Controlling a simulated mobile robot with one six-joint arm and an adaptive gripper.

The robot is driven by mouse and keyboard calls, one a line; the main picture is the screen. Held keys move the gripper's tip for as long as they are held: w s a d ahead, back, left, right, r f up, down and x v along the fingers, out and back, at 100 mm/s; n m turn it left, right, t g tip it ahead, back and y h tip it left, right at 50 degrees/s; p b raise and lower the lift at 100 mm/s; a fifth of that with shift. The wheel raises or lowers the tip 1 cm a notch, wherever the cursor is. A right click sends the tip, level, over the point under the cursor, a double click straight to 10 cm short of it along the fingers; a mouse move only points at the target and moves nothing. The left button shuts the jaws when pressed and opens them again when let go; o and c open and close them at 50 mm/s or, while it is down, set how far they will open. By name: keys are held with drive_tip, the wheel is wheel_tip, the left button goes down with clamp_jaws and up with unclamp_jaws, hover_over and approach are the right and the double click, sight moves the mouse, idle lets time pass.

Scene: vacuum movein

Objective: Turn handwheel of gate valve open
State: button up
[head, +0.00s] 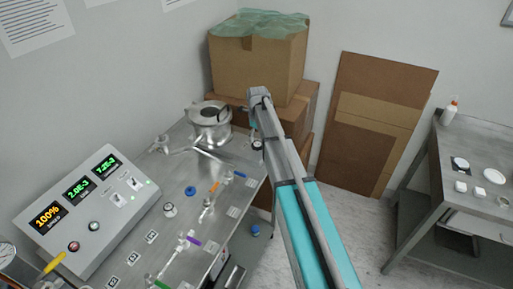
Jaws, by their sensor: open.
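My arm reaches up from the bottom right, and its wrist bends down beside the far right end of the metal bench (182,172). My gripper (257,146) shows small and dark there, open, with its fingertips hard to make out. I cannot tell which part is the gate valve's handwheel. My gripper is apart from both knobs, up and to the right. A steel round chamber (210,120) stands at the bench's far end.
Orange (214,187), purple (193,240) and green (161,284) handles sit along the bench. A control box (88,210) with lit readouts stands left. Cardboard boxes (262,65) are stacked behind my wrist. A side table (460,185) stands right, with open floor before it.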

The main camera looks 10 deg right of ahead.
sight(257, 143)
drive_tip(key=shift+f+b, duration=1.85)
drive_tip(key=shift+f, duration=0.3)
drive_tip(key=shift+c, duration=0.3)
drive_tip(key=c, duration=0.9)
drive_tip(key=shift+a, duration=0.15)
drive_tip(key=shift+c, duration=0.2)
